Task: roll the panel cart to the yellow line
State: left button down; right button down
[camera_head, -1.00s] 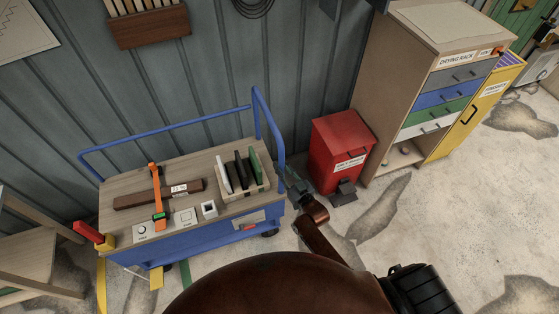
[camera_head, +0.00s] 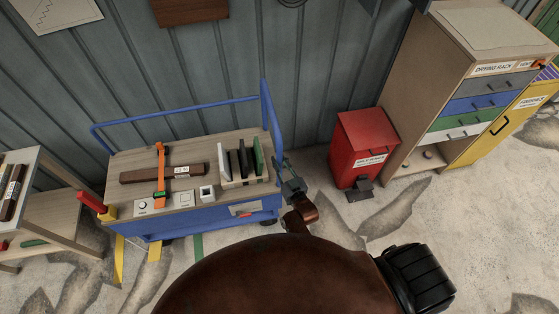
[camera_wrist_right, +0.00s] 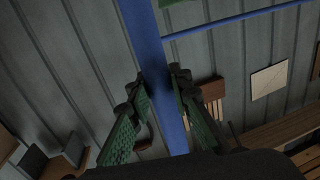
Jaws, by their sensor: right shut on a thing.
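The panel cart (camera_head: 205,226) is blue with a wooden top and stands along the wall in the head view. A blue rail runs along its back and a blue handle frame (camera_head: 272,120) rises at its right end. My right gripper (camera_head: 287,178) is at that frame; in the right wrist view its green-padded fingers (camera_wrist_right: 163,105) are shut around a blue post (camera_wrist_right: 150,50). Yellow floor strips (camera_head: 119,262) show at the cart's front left corner, partly hidden by the cart. My left gripper is not in view.
The cart carries a brown bar (camera_head: 140,175) under an orange strap and several upright panels (camera_head: 240,160). A wooden bench (camera_head: 65,215) stands close at its left, with a red-and-yellow piece (camera_head: 92,202) between. A red bin (camera_head: 362,148) and drawer cabinet (camera_head: 440,90) stand right.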

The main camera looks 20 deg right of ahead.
jog(key=shift+d, duration=0.2)
jog(key=c, duration=1.7)
grip_release()
jog(key=shift+c, duration=0.2)
jog(key=s, duration=1.2)
jog(key=shift+d, duration=0.2)
